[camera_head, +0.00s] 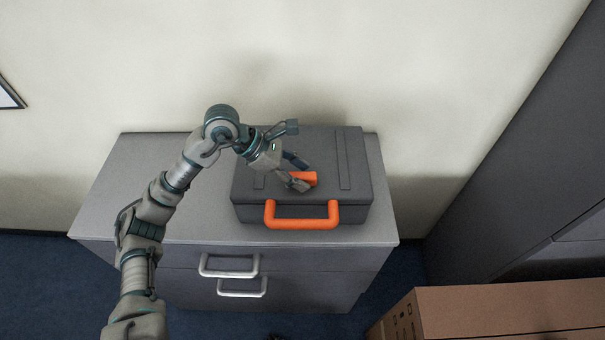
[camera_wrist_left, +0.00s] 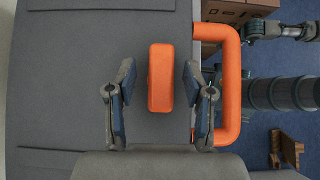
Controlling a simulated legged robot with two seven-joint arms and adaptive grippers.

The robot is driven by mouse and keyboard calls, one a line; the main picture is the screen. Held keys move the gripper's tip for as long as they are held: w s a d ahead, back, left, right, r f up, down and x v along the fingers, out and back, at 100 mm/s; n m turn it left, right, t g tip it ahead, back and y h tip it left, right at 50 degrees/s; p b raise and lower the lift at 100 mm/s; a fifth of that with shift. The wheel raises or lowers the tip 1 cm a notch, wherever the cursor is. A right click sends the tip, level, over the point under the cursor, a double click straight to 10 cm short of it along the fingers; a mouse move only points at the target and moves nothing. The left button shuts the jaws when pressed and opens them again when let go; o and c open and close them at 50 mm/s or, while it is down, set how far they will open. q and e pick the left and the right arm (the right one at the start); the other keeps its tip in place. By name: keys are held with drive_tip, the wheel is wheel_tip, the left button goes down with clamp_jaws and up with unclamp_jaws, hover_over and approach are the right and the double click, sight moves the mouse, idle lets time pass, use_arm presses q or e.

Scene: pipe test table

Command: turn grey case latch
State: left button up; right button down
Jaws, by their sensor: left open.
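A dark grey case (camera_head: 352,198) lies closed on top of a grey drawer cabinet. An orange handle (camera_head: 302,224) sticks out from its front side. An orange latch (camera_head: 309,178) sits on the lid near the front edge; it also shows in the left wrist view (camera_wrist_left: 160,78). My left gripper (camera_head: 298,172) is open over the lid, with its fingers on either side of the latch. In the left wrist view the gripper (camera_wrist_left: 159,90) shows a gap between each finger and the latch. My right gripper does not show clearly in either view.
The cabinet top (camera_head: 130,190) is bare to the left of the case. Cardboard boxes (camera_head: 500,310) stand at the lower right. A tall grey cabinet (camera_head: 510,150) stands on the right, and a pale wall (camera_head: 300,60) rises behind.

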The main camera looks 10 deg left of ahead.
use_arm(q)
drive_tip(key=shift+d+f, duration=0.2)
drive_tip(key=shift+f, duration=0.05)
drive_tip(key=shift+d+f, duration=0.1)
drive_tip(key=shift+f, duration=0.05)
drive_tip(key=shift+c, duration=0.2)
drive_tip(key=c, duration=0.8)
clamp_jaws()
